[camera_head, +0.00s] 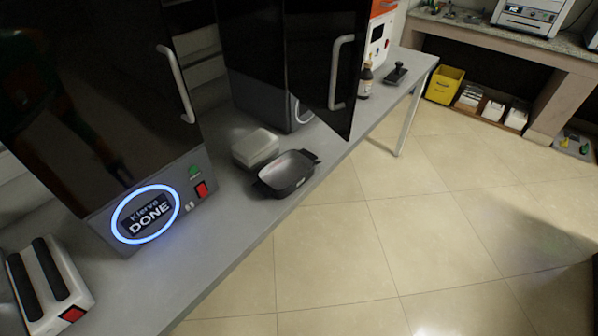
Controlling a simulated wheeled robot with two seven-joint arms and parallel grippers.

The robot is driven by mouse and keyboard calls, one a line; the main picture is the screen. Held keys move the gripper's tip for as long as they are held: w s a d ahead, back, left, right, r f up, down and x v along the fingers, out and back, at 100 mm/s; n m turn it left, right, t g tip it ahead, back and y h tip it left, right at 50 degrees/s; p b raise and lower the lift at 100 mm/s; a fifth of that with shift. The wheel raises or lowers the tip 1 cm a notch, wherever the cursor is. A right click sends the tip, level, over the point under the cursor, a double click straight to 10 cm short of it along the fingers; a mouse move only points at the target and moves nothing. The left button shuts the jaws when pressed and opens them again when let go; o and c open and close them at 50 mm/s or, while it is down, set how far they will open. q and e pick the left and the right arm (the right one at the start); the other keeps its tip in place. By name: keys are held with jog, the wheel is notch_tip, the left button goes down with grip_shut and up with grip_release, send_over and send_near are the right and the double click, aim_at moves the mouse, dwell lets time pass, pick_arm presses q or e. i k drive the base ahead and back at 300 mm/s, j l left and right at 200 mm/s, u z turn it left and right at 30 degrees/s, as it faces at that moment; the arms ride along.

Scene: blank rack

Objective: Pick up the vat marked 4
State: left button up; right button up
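A dark grey, shallow vat (284,178) with a handle tab at each end lies on the grey bench (225,240), near its front edge. A small red mark shows on its rim, but I cannot read any number on it. A second small dark object (396,74) lies at the far end of the bench; its shape and any marking are too small to tell. Neither of my grippers is in view.
A black-doored machine (90,90) with a glowing ring reading DONE stands left of the vat; another (300,60) has its door ajar. A light box (254,147) sits close behind the vat. A brown bottle (365,82) stands farther along.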

aim_at(279, 178)
jog(key=i+l+u, duration=0.45)
jog(key=l+u, duration=0.3)
